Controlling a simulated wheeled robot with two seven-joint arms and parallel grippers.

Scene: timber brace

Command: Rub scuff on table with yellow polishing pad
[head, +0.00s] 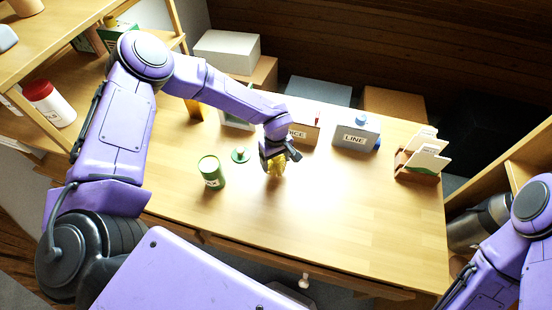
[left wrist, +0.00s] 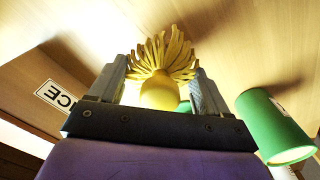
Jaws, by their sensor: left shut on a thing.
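My left gripper (head: 274,158) is shut on the yellow polishing pad (head: 277,168) over the middle of the wooden table (head: 330,215). In the left wrist view the pad (left wrist: 160,90) shows as a rounded yellow knob with a fan of yellow strands, held between the two fingers of the left gripper (left wrist: 162,95). The strands point toward the table; I cannot tell whether they touch it. I cannot make out the scuff; a bright glare lies on the tabletop around the gripper. My right arm shows at the lower right, but its gripper is out of view.
A green can (head: 211,172) stands left of the gripper, near a green lid-like disc (head: 240,155). Behind are a box ending in "ICE" (head: 304,133), a grey box marked "LINE" (head: 356,134) and a card holder (head: 420,163). The table's front right is clear.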

